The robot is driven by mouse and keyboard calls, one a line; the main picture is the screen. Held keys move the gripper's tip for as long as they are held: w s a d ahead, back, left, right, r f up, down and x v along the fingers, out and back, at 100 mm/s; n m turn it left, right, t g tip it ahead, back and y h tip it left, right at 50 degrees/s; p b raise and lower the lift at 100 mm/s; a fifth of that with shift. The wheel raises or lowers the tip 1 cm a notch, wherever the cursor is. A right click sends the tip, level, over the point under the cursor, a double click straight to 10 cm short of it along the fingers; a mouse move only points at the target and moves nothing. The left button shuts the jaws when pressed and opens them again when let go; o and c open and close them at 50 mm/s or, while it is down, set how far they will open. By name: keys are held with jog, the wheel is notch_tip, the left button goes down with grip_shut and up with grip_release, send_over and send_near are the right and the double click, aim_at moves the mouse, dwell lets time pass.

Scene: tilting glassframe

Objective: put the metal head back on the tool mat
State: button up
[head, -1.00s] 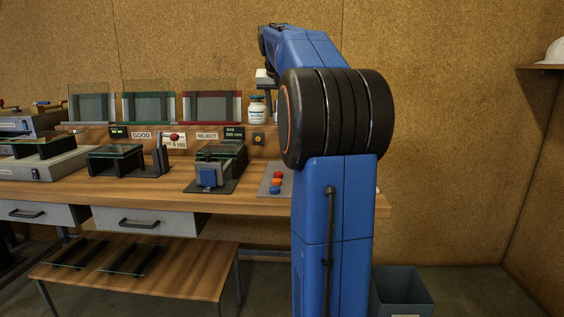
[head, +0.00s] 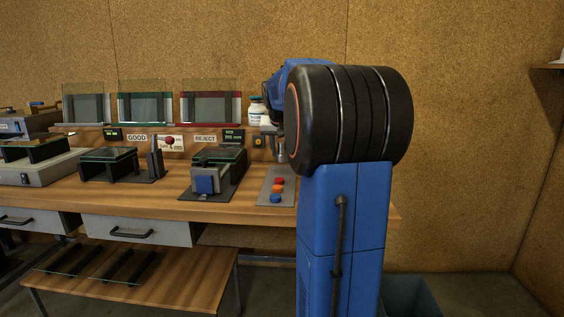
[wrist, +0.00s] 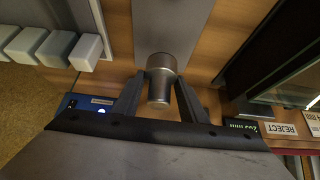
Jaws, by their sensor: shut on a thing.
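The metal head (wrist: 161,84) is a short silver cylinder with a wider rim. My gripper (wrist: 158,98) is shut on it, one dark finger on each side in the wrist view. In the head view the metal head (head: 281,151) shows small, just left of my black arm joint, and the gripper fingers are mostly hidden. A grey mat (wrist: 172,22) lies beyond the head in the wrist view. It appears as the grey mat (head: 267,190) with coloured discs in the head view. The head overlaps the mat's back end; I cannot tell whether they touch.
Red, orange and blue discs (head: 277,190) sit on the mat's front part. A black fixture (head: 217,172) stands left of it. A white bottle (head: 257,112) and the REJECT sign (head: 205,138) are behind. Several white blocks (wrist: 52,46) stand on a grey plate at the wrist view's left.

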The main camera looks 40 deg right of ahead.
aim_at(282, 160)
jog(key=shift+f, duration=1.95)
jog(key=o, duration=1.4)
jog(key=shift+f, duration=0.1)
jog(key=v, duration=1.2)
